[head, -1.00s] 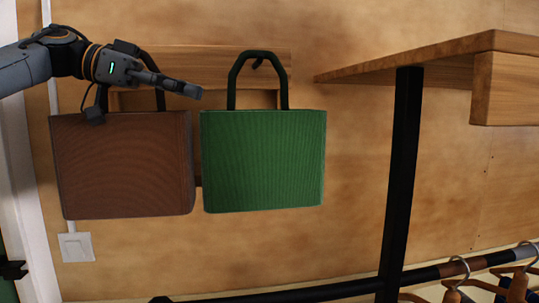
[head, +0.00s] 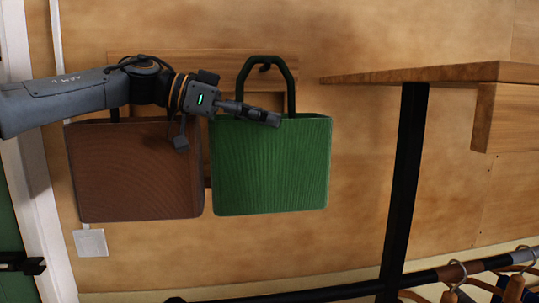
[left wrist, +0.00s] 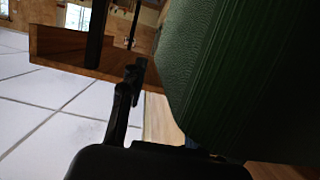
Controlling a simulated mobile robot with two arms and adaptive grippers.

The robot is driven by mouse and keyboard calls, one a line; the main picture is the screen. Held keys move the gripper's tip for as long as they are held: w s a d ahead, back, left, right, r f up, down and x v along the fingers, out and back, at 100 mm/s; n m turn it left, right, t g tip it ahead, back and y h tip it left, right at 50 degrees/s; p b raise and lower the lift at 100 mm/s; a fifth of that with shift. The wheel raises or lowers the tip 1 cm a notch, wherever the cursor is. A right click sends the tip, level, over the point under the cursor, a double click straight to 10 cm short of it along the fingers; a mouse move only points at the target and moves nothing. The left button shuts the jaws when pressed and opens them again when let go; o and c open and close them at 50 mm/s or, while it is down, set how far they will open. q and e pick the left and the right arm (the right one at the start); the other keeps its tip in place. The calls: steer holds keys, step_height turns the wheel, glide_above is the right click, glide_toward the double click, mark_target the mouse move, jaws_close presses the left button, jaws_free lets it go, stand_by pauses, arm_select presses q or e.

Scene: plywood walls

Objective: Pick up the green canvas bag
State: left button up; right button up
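The green canvas bag (head: 270,170) hangs in the head view by its dark handle (head: 291,85) from a small hook on a wooden wall board. In the left wrist view the bag (left wrist: 240,80) fills the upper right, very close. My left gripper (head: 279,119) reaches in from the left, in front of the bag's top edge and below the handle loop. It appears edge-on, so its opening is unclear. The left wrist view shows one dark finger (left wrist: 125,100) beside the bag; I see nothing held. My right gripper is not in view.
A brown bag (head: 135,175) hangs just left of the green one, partly behind my left arm. A wooden shelf (head: 430,73) on a black post (head: 404,180) stands to the right. A rail with hangers (head: 455,272) runs along the bottom right.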

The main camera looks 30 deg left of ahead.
arm_select(q)
steer(key=shift+f, duration=0.1)
steer(key=shift+s, duration=0.1)
jaws_close()
stand_by(0.3)
